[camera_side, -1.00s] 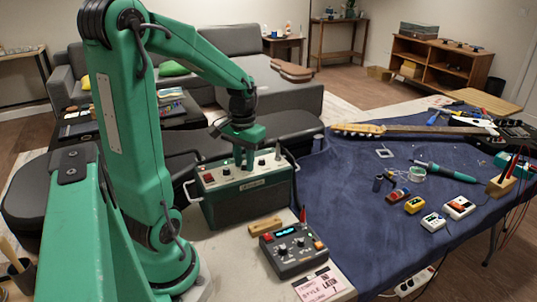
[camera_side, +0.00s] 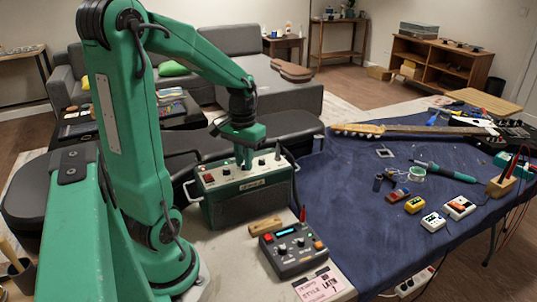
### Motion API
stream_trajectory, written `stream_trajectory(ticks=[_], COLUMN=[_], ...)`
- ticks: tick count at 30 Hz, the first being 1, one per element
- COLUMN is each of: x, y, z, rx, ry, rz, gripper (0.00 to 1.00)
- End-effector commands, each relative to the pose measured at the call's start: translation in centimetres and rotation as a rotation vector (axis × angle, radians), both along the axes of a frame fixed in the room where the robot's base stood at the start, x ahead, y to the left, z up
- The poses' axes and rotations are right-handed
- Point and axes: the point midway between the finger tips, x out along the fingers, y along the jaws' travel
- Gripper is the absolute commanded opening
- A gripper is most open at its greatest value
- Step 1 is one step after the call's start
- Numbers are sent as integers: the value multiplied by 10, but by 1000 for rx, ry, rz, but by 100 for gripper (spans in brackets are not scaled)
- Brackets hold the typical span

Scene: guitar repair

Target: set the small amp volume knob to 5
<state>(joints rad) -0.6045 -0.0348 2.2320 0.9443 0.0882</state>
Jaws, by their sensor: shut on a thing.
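The small green amp (camera_side: 252,207) stands on the bench left of centre, with a pale top panel carrying several knobs, a red switch and side handles. My gripper (camera_side: 245,165) points down over the middle of that panel. Its fingers are shut on an amp knob, which they mostly hide. The scale marks and the knob's pointer are too small to read, so I cannot tell its setting or label. Other knobs show on both sides of the fingers.
A grey box with knobs and a lit display (camera_side: 291,246) stands in front of the amp, near a wooden block (camera_side: 265,227) and a printed card (camera_side: 321,286). A guitar (camera_side: 430,131), soldering iron (camera_side: 440,171) and several small pedals lie on the blue cloth (camera_side: 335,215).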

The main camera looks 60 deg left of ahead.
Motion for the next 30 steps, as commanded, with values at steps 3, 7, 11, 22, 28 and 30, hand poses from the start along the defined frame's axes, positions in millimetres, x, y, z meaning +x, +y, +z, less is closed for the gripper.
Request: stream_trajectory(ticks=[3,7,11,22,28,30], x=[0,0,0,0,0,0], y=[0,0,0,0,0,0], z=[0,0,0,0,0,0], rx=[0,0,0,0,0,0], ry=[0,0,0,0,0,0], rz=[-41,-128,-232,-528,-686,-741], gripper=[4,4,4,4,4,4])
